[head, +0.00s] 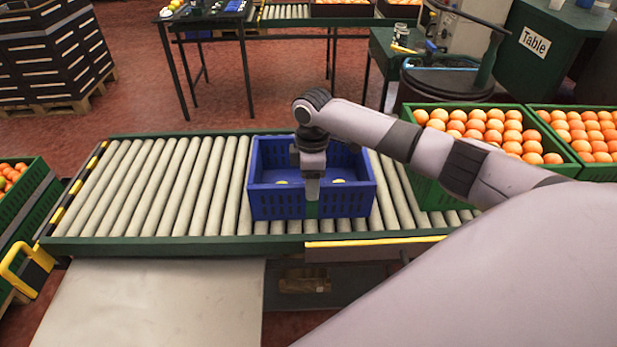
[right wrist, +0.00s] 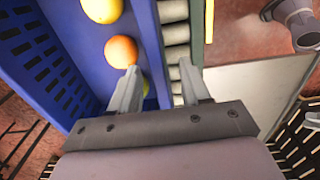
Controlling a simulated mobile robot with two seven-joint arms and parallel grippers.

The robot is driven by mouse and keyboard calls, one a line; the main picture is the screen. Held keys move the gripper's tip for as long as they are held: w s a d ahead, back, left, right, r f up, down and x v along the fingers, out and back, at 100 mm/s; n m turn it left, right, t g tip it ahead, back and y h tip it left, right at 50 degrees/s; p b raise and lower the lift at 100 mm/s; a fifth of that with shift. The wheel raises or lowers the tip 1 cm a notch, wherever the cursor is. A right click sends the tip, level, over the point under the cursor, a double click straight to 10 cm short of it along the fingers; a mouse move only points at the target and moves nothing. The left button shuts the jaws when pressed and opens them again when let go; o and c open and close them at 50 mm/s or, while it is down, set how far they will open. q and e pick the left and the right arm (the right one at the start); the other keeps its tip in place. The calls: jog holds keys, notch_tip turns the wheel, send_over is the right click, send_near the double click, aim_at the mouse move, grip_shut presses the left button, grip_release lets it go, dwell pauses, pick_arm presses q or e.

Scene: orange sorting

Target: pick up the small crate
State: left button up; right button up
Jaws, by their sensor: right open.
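The small crate is a blue open box (head: 268,204) on the roller conveyor. It also shows in the right wrist view (right wrist: 62,50), with a yellow fruit (right wrist: 103,9), an orange (right wrist: 121,51) and a partly hidden yellow-green fruit (right wrist: 147,87) inside. My right gripper (head: 312,203) is at the middle of the crate's front wall. In the right wrist view its open fingers (right wrist: 160,84) straddle that wall, one inside and one outside. Whether either finger touches it I cannot tell. A grey part at the top right there looks like my left gripper (right wrist: 290,22); its fingers are unclear.
The roller conveyor (head: 205,185) has free rollers left of the crate. Green crates of oranges (head: 480,190) stand at the right, another green crate (head: 28,208) at the left. A bare pale tabletop (head: 160,305) lies in front. My right arm crosses above the conveyor.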

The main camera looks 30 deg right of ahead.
send_over(312, 216)
jog(key=f, duration=0.4)
jog(key=shift+w+d+f, duration=0.15)
jog(key=shift+w+f, duration=0.15)
jog(key=shift+f, duration=0.05)
jog(key=shift+c, duration=0.3)
grip_shut()
jog(key=shift+w+r, duration=0.1)
